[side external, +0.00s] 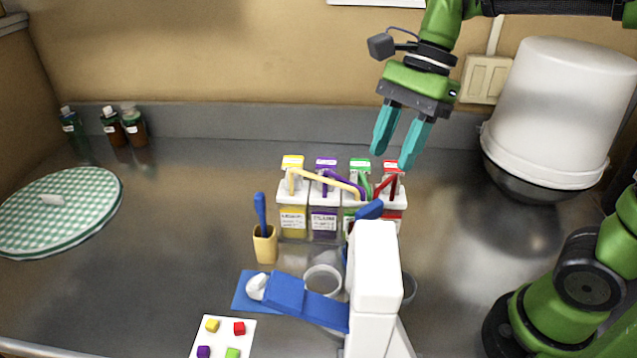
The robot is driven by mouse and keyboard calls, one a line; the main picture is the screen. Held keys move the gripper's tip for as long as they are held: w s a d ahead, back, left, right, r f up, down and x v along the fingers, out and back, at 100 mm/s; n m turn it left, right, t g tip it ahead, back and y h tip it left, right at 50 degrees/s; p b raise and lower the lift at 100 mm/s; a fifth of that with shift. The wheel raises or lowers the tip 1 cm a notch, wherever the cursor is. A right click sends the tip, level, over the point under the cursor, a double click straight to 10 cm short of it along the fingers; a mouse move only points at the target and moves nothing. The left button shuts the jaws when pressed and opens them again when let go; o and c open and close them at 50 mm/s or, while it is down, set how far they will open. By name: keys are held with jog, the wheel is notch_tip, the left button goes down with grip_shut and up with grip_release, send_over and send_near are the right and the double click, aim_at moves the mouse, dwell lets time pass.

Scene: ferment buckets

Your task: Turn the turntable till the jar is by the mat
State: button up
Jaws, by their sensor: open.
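My gripper (394,152) is open and empty, its two teal fingers pointing down above and behind the coloured containers. I cannot identify a turntable for sure. A flat round green-and-white checked piece (75,222) with a small pale item on it lies at the far left. A blue mat (245,292) lies at the front centre, partly hidden by a blue arm-like part. A clear round vessel (322,281) stands by the mat; I cannot tell whether it is the jar. Small brown bottles (134,127) stand at the back left.
Several colour-lidded containers (324,222) stand in a row at centre. A yellow holder (265,245) holds a blue tool. A white upright device (373,285) blocks the front centre. A large white bucket (560,105) stands back right. The counter between the checked piece and the containers is clear.

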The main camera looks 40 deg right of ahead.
aim_at(372, 205)
jog(key=x, duration=0.9)
jog(key=shift+f, duration=0.2)
jog(key=shift+c, duration=0.4)
grip_shut()
